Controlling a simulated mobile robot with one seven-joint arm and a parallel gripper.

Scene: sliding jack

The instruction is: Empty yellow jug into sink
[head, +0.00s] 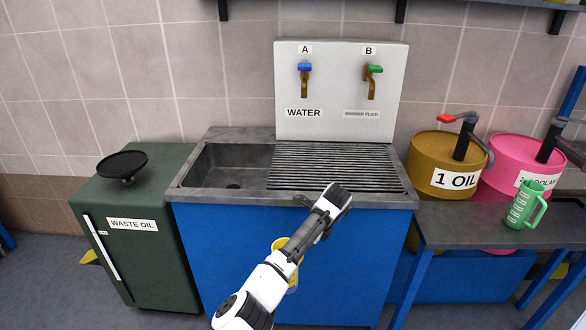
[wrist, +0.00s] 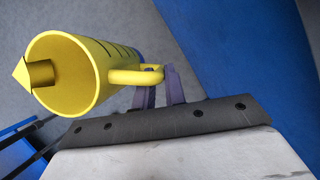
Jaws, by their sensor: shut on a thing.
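The yellow jug (wrist: 97,70) shows large in the wrist view, its open mouth and spout facing the camera. No liquid can be made out inside it. My gripper (wrist: 162,85) is shut on the jug's handle. In the head view the jug (head: 281,243) is mostly hidden behind my arm, in front of the blue cabinet and below the counter edge. The sink (head: 230,168) is a grey basin at the left of the counter, with a ribbed drainboard on its right. My gripper's fingers are hidden in the head view.
Taps labelled A WATER (head: 304,80) and B (head: 372,82) are on a white panel behind the counter. A dark green waste oil cabinet (head: 140,240) stands left. At right are an oil drum (head: 428,160), a pink drum (head: 510,150) and a green jug (head: 526,205) on a bench.

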